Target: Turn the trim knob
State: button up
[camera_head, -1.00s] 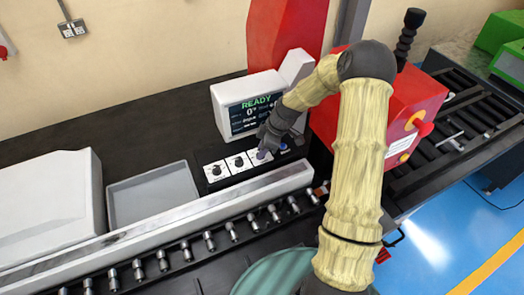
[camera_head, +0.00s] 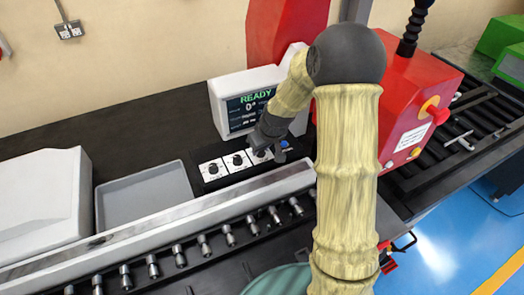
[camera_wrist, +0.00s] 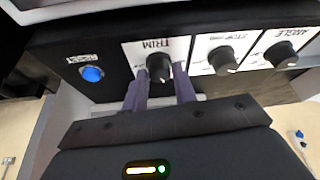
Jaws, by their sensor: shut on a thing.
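The trim knob (camera_wrist: 159,67) is a black knob on a white plate marked TRIM, seen upside down in the wrist view. My gripper (camera_wrist: 160,80) is at this knob, with its two purple fingers on either side of it and shut on it. In the head view my gripper (camera_head: 268,150) is over the right-hand white plate of the knob panel and hides most of the trim knob.
Beside it are the stop knob (camera_wrist: 223,60), the angle knob (camera_wrist: 281,54) and a blue reset button (camera_wrist: 92,74). A screen (camera_head: 246,108) reading READY stands behind the panel. An empty grey tray (camera_head: 145,196) lies left, a red machine (camera_head: 415,100) right.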

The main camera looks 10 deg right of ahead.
jog(key=m, duration=0.1)
jog(key=m+h, duration=0.1)
jog(key=shift+a+r+m, duration=0.1)
jog(key=shift+a+m, duration=0.1)
jog(key=shift+m, duration=0.2)
jog(key=m+h+p, duration=0.1)
jog(key=m+p, duration=0.1)
jog(key=m, duration=0.1)
jog(key=shift+r+h, duration=0.1)
jog(key=shift+h, duration=0.2)
jog(key=m+h+p, duration=0.1)
jog(key=m+p, duration=0.3)
jog(key=shift+a+m, duration=0.15)
jog(key=shift+m, duration=0.15)
jog(key=shift+f+m+g+h+p, duration=0.2)
jog(key=shift+m+g+h+p, duration=0.25)
jog(key=shift+m+p, duration=0.45)
jog(key=o, duration=1)
jog(key=shift+c, duration=0.2)
